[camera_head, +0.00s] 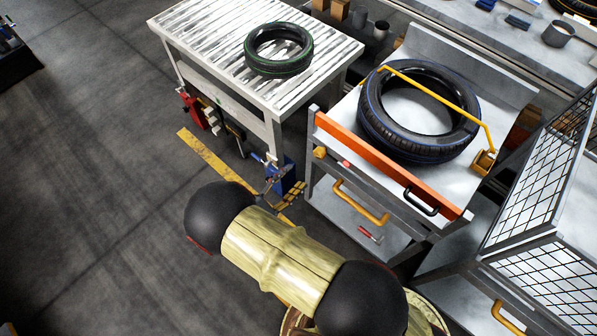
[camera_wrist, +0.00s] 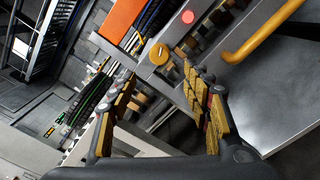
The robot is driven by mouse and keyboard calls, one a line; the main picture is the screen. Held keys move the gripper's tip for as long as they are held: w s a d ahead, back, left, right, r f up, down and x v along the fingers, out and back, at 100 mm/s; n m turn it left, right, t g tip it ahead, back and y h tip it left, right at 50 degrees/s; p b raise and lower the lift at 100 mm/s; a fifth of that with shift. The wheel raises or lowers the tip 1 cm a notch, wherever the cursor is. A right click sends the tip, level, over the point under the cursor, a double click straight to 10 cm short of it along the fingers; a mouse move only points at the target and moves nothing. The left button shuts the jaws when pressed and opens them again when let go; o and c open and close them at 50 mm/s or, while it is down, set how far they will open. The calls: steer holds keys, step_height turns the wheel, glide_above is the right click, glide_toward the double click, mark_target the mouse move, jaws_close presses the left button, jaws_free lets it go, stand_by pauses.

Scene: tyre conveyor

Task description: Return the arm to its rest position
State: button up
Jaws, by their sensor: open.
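My gripper (camera_head: 282,187) shows past the end of my arm in the head view, low in front of the gap between the roller table and the trolley. In the wrist view its two yellow-padded fingers (camera_wrist: 163,92) stand apart, with nothing held between them. My arm (camera_head: 280,252), with black joints and a cream link, reaches up from the bottom middle and is bent. Part of the gripper is hidden behind the arm in the head view.
A roller table (camera_head: 190,35) carries a green-lined tyre (camera_head: 279,50). A trolley (camera_head: 330,150) with an orange bar (camera_head: 385,165) holds a larger blue-lined tyre (camera_head: 418,110). A wire-mesh cage (camera_head: 540,200) stands at right. The floor at left is clear.

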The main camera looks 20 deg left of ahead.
steer(key=shift+s+a, duration=0.1)
steer(key=shift+s, duration=0.05)
stand_by(0.5)
steer(key=s+d+f+g+h, duration=0.2)
steer(key=s+d+f+g, duration=0.2)
steer(key=d, duration=0.3)
steer(key=s+d+r+m+g+h, duration=0.2)
steer(key=s+d+r+m+g, duration=0.15)
steer(key=d+r+g, duration=0.2)
steer(key=d+r+m+y+p, duration=0.1)
steer(key=d+r+m+y, duration=0.2)
steer(key=r, duration=0.9)
steer(key=s+d+r+m+g+y+p, duration=0.1)
steer(key=d+r+m+y, duration=0.3)
steer(key=d+r+m, duration=0.5)
steer(key=s+d+r+m+y+p, duration=0.1)
steer(key=d+r+m+y, duration=0.2)
steer(key=d+r, duration=0.9)
step_height(320, 180, up, 3)
steer(key=m, duration=0.3)
steer(key=shift+r+y, duration=0.15)
steer(key=shift+y, duration=0.25)
